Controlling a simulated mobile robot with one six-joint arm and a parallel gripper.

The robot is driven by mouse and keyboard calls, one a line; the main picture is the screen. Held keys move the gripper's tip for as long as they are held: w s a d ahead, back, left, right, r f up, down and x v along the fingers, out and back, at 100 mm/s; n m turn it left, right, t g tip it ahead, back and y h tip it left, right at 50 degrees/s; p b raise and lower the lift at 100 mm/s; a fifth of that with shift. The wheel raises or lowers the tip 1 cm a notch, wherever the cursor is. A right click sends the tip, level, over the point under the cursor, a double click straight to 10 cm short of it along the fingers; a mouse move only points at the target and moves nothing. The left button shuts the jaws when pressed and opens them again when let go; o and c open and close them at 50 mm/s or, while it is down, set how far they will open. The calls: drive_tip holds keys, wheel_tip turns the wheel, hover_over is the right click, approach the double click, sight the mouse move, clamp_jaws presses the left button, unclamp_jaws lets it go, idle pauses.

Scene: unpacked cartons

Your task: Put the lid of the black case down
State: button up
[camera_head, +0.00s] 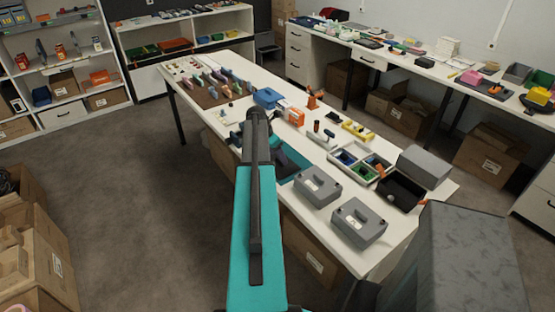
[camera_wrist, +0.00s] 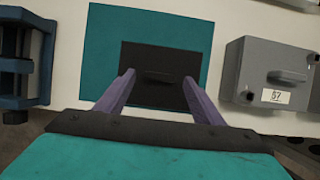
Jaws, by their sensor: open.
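The dark lid (camera_wrist: 155,60), a flat panel with a raised bar handle (camera_wrist: 158,77), lies on the teal mat (camera_wrist: 195,30) in the wrist view. My gripper (camera_wrist: 158,76) is open, with its two purple fingers apart on either side of the handle. I cannot tell whether the fingers touch the lid. In the head view my arm hides part of the teal mat (camera_head: 302,158) and the lid, and my gripper is not clear. The black case (camera_head: 402,192) stands open on the right part of the table, apart from the mat.
A grey labelled case (camera_wrist: 270,72) stands right of the mat, and a dark blue vise-like tool (camera_wrist: 22,62) left of it. The head view shows two grey cases (camera_head: 318,187) (camera_head: 360,224) near the table's front edge, a divided tray (camera_head: 345,172) and a grey box (camera_head: 424,166).

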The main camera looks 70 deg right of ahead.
drive_tip(key=b+v, duration=0.2)
drive_tip(key=v, duration=0.7)
drive_tip(key=shift+r, duration=0.3)
drive_tip(key=shift+a, duration=0.15)
idle(0.3)
